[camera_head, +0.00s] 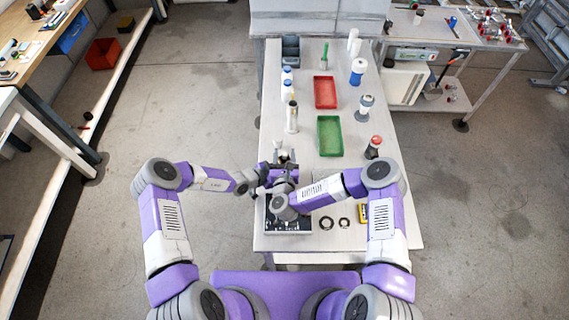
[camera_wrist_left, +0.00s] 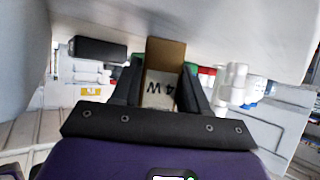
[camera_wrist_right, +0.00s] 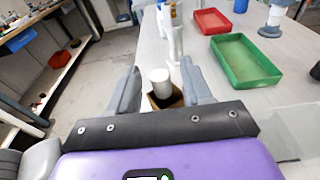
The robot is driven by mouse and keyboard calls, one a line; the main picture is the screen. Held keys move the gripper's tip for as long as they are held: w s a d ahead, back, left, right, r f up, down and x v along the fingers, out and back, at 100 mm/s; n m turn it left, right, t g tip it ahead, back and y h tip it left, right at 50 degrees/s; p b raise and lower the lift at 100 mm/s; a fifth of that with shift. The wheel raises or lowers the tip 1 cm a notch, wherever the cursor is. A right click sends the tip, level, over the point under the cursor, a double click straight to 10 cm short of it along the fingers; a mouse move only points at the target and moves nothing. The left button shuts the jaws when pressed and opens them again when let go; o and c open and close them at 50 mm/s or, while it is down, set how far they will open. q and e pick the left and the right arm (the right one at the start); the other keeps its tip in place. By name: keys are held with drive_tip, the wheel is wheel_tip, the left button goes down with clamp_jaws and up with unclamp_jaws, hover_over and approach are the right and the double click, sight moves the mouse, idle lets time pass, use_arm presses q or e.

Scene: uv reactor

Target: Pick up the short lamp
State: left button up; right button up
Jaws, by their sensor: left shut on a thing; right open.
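In the left wrist view my left gripper (camera_wrist_left: 162,75) is shut on a small cardboard box (camera_wrist_left: 160,88) with "4 W" printed on its side. In the right wrist view my right gripper (camera_wrist_right: 160,76) is open, with its fingers apart around the view of an open brown box (camera_wrist_right: 172,98). A white cylinder (camera_wrist_right: 159,80) shows at the box, between these fingers. I cannot tell whether it is the short lamp or whether it stands in the box or behind it. In the head view both grippers meet over the near left part of the table, and the right arm partly hides them.
A green tray (camera_head: 329,153) and a red tray (camera_head: 325,106) lie on the table (camera_head: 350,220). Bottles (camera_head: 291,118) stand to their left. A brown-and-red bottle (camera_head: 373,147) stands at right.

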drive_tip(key=shift+w, duration=0.4)
drive_tip(key=shift+c, duration=0.3)
drive_tip(key=c, duration=0.8)
drive_tip(key=shift+c, duration=0.2)
wheel_tip(320, 180, up, 18)
use_arm(q)
drive_tip(key=o, duration=0.9)
